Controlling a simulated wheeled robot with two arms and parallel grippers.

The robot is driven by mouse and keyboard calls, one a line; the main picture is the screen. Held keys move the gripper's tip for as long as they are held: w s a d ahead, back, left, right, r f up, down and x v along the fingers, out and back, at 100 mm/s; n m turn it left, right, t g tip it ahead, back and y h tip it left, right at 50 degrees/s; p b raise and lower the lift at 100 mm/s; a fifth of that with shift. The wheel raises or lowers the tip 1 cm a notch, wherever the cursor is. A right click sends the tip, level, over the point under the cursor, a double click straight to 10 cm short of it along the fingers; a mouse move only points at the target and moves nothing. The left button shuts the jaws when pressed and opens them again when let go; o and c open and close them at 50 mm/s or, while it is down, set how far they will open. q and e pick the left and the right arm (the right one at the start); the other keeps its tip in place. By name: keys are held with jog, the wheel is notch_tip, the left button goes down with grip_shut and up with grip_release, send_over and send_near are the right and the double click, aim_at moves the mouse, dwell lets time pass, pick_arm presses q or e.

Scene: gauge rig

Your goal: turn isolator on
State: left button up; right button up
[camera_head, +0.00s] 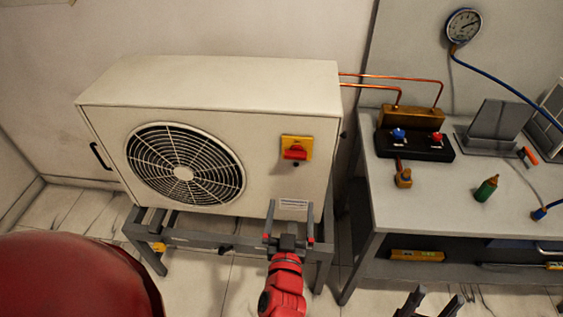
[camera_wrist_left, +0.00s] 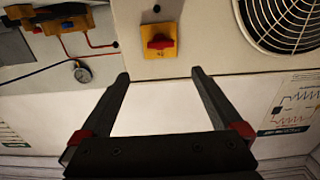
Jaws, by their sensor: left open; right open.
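The isolator (camera_head: 296,146) is a yellow square plate with a red handle (camera_head: 294,153) on the front of the white outdoor unit, right of its fan. The handle appears to lie crosswise. In the left wrist view the isolator (camera_wrist_left: 159,41) shows beyond the fingertips, between their lines. My left gripper (camera_head: 290,206) is open and empty, below and in front of the isolator, apart from it. It also shows in the left wrist view (camera_wrist_left: 160,75). My right gripper (camera_head: 434,300) is open and empty at the bottom edge of the head view, partly cut off.
The white unit (camera_head: 210,82) with its round fan grille (camera_head: 183,173) stands on a grey frame (camera_head: 205,239). To the right is a grey bench (camera_head: 425,205) with a manifold (camera_head: 415,143), a green bottle (camera_head: 486,188) and hoses. A gauge (camera_head: 464,26) hangs on the wall.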

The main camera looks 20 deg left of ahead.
pick_arm(q)
jog(key=p, duration=0.4)
send_near(295, 158)
jog(key=x, duration=0.9)
jog(key=shift+w+a, duration=0.1)
jog(key=shift+w, duration=0.15)
jog(key=c, duration=1.2)
jog(key=shift+b, duration=0.3)
